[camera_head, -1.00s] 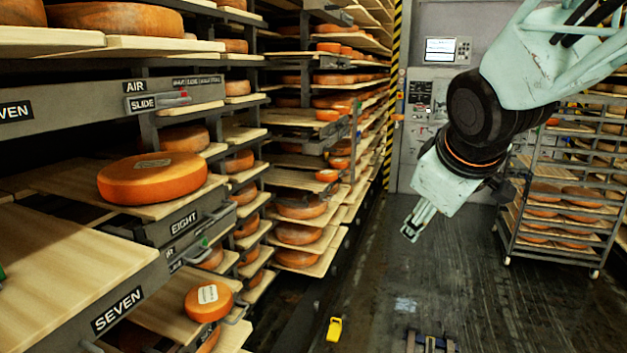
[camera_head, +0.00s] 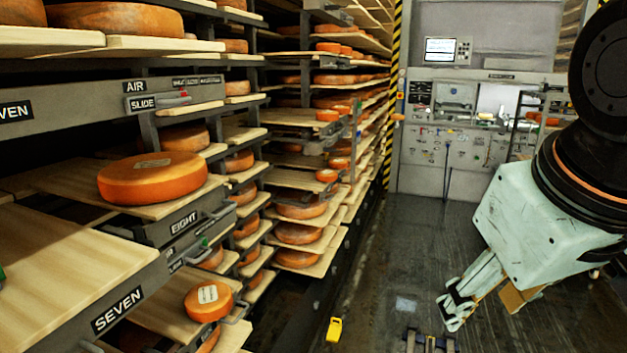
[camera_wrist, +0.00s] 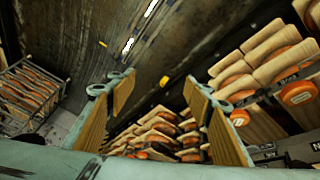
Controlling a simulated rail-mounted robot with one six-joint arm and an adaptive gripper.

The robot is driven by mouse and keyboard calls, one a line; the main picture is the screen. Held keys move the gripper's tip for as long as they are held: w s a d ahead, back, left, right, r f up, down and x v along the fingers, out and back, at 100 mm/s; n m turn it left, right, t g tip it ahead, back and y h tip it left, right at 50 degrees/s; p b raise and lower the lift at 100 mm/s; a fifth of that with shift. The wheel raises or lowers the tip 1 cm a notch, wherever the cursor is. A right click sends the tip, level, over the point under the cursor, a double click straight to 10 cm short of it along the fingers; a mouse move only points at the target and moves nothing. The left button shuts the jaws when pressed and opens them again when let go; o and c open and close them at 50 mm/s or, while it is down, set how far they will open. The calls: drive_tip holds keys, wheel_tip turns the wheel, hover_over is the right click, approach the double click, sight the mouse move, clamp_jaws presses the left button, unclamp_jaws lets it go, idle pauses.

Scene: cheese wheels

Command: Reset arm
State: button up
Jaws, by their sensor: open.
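My gripper (camera_head: 462,306) is at the lower right of the head view, over the dark floor of the aisle and well apart from the shelves on the left. Its fingers point down and to the left. In the wrist view my gripper (camera_wrist: 160,90) shows two fingers with tan inner pads spread wide. Nothing is between them but a view of the floor and shelves. My wrist and part of my arm fill the right edge of the head view.
Racks of orange cheese wheels line the left, with one big wheel (camera_head: 152,178) on a board (camera_head: 60,180). A yellow object (camera_head: 334,329) lies on the dark floor (camera_head: 385,260). A control panel (camera_head: 440,130) stands at the back. A wheeled rack (camera_wrist: 30,90) shows in the wrist view.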

drive_tip(key=s+a+f+m+g, duration=0.1)
drive_tip(key=s+a+m, duration=0.1)
drive_tip(key=s, duration=0.7)
drive_tip(key=shift+s+f+y, duration=0.2)
drive_tip(key=shift+s+y, duration=0.2)
